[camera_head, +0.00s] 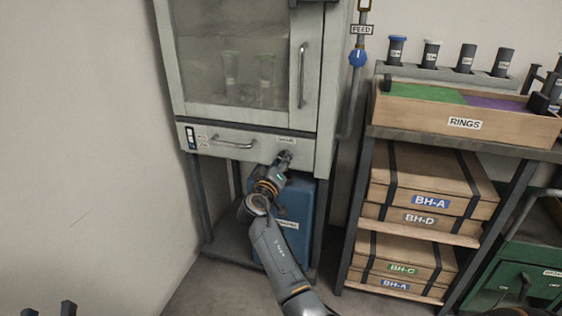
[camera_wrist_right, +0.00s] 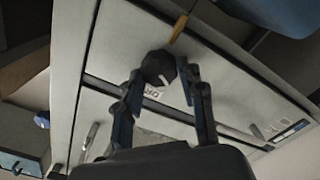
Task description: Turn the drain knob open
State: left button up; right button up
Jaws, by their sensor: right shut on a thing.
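The drain knob (camera_wrist_right: 158,67) is a dark, faceted knob with a white pointer mark, on the cabinet's front panel. It sits between the fingers of my right gripper (camera_wrist_right: 163,76), which is shut on it. In the head view my right gripper (camera_head: 284,158) is at the panel's lower right, below a small label (camera_head: 286,140), and hides the knob. The pointer in the wrist view slants toward a white label (camera_wrist_right: 151,95) beside the knob. My left gripper (camera_head: 49,311) shows only as two dark fingertips, spread apart, at the bottom left edge.
The cabinet (camera_head: 307,90) has a glass door with a vertical handle and a drawer handle (camera_head: 233,141). A blue container (camera_head: 293,207) stands beneath. A pipe with a blue FEED knob (camera_head: 357,58) runs alongside. A shelf with a RINGS tray (camera_head: 465,124) and boxes stands right.

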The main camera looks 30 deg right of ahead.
jog(key=shift+r, duration=0.15)
jog(key=o, duration=1.2)
jog(key=shift+c, duration=0.2)
jog(key=shift+a, duration=0.1)
jog(key=v, duration=1.2)
